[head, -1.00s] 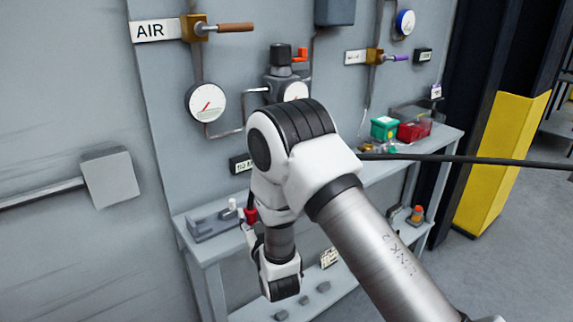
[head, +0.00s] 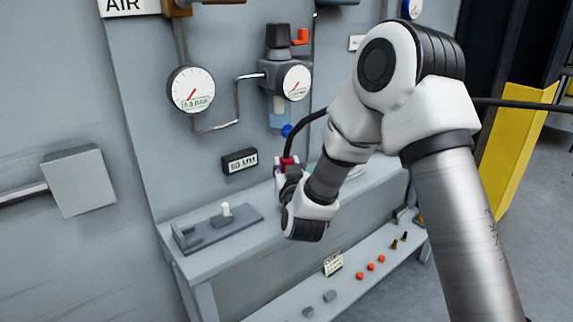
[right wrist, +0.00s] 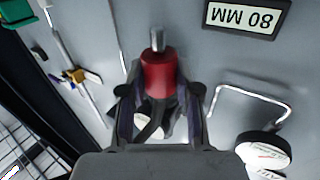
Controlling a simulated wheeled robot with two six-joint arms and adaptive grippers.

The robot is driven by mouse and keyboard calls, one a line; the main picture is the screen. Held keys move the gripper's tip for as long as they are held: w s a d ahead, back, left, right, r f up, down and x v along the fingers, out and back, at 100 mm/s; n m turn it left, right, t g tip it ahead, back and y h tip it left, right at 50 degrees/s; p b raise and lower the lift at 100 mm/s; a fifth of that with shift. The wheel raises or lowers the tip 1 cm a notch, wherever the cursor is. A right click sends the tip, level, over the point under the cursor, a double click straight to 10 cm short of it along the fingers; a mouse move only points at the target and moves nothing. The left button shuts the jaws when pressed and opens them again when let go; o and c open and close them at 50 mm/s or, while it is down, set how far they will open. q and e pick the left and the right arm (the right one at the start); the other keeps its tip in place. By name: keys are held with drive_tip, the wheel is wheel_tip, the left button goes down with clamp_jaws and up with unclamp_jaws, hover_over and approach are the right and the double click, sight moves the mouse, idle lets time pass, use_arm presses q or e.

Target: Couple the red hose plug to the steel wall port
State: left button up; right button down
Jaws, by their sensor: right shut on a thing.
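My right gripper (head: 287,170) is shut on the red hose plug (head: 287,162), above the wall bench and in front of the grey panel. In the right wrist view the red plug (right wrist: 159,74) sits between the two fingers, with a steel tip (right wrist: 157,40) pointing away from the palm. The black hose (head: 304,122) rises from the plug and arcs right behind my right arm. I cannot make out the steel wall port for certain in either view. My left gripper is not in view.
A grey holder (head: 222,228) with a white peg lies on the bench's left end. A sign (head: 240,161), round gauges (head: 191,90) and bent pipes are on the panel near the plug. Small parts lie on the lower shelf (head: 342,288).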

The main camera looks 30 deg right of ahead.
wheel_tip(320, 180, down, 4)
drive_tip(key=shift+a+r+b, duration=0.1)
drive_tip(key=shift+r+b, duration=0.1)
drive_tip(key=shift+b, duration=1)
drive_tip(key=shift+f+b, duration=0.45)
drive_tip(key=shift+f, duration=0.2)
drive_tip(key=shift+f+b, duration=1.3)
drive_tip(key=shift+f, duration=0.3)
drive_tip(key=c, duration=0.7)
unclamp_jaws()
drive_tip(key=shift+c, duration=0.2)
drive_tip(key=v, duration=0.7)
drive_tip(key=shift+s, duration=0.2)
drive_tip(key=shift+a, duration=0.15)
